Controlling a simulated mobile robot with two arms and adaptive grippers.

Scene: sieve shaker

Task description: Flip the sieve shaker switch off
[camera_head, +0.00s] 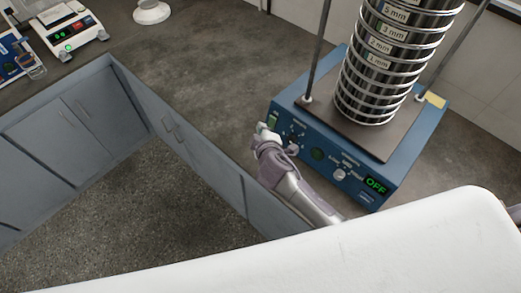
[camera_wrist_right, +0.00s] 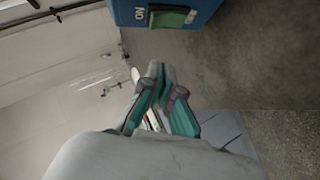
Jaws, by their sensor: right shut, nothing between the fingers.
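The sieve shaker (camera_head: 330,165) is a blue box on the counter with a tall stack of steel sieves (camera_head: 395,55) on its plate. Its front display (camera_head: 376,185) reads OFF in green. The green rocker switch (camera_head: 272,120) is at the left end of the front panel. In the right wrist view the switch (camera_wrist_right: 172,18) shows at the top edge, beside a label reading ON. My right gripper (camera_head: 264,131) is shut and empty, close in front of the switch. In the wrist view its fingertips (camera_wrist_right: 160,72) are apart from the switch. My left gripper is out of view.
Knobs and a round green button (camera_head: 317,154) sit on the panel near my right gripper.

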